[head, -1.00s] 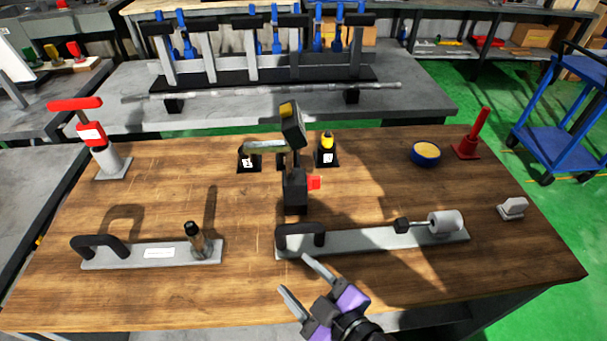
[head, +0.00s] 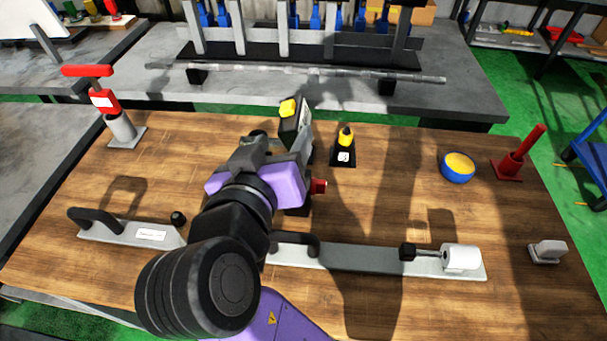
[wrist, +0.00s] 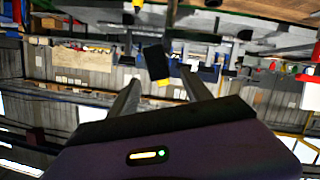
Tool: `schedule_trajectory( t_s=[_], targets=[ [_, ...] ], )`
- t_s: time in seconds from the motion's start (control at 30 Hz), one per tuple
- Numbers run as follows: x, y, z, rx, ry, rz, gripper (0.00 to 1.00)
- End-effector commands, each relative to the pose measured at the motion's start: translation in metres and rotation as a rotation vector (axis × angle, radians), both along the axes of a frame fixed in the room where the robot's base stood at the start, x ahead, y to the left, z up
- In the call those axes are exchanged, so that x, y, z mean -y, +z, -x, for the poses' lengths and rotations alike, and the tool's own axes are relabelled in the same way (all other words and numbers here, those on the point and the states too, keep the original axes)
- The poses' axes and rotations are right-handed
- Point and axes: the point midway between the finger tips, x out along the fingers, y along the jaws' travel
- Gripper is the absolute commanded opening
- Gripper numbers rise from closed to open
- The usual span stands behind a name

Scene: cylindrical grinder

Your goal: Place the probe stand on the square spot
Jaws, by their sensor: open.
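The probe stand (head: 297,124) stands upright near the middle of the wooden table. It has a dark head with a yellow part on top and a red knob (head: 319,186) on its lower block. My gripper (head: 258,148) is raised in front of and left of it and hides much of its post and base. In the wrist view my gripper (wrist: 160,82) has its two fingers apart, with nothing held. A dark block with a yellow edge (wrist: 157,62), apparently the stand's head, shows beyond and between the fingertips. I cannot make out a square spot.
Two grey plates with black handles lie at the front, left (head: 125,232) and right (head: 350,258). A yellow-topped black piece (head: 344,150) stands right of the stand. A blue bowl (head: 457,170), a red post (head: 515,160) and a red-and-white stand (head: 115,120) are farther out.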

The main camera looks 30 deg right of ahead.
Motion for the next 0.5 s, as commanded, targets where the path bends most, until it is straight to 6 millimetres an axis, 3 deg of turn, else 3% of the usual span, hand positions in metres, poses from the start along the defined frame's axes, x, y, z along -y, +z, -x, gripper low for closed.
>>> schedule_trajectory(
  t_s=[0.5],
  targets=[
    [0.030,-0.008,-0.032,-0.004,-0.002,0.003,0.57]
  ],
)
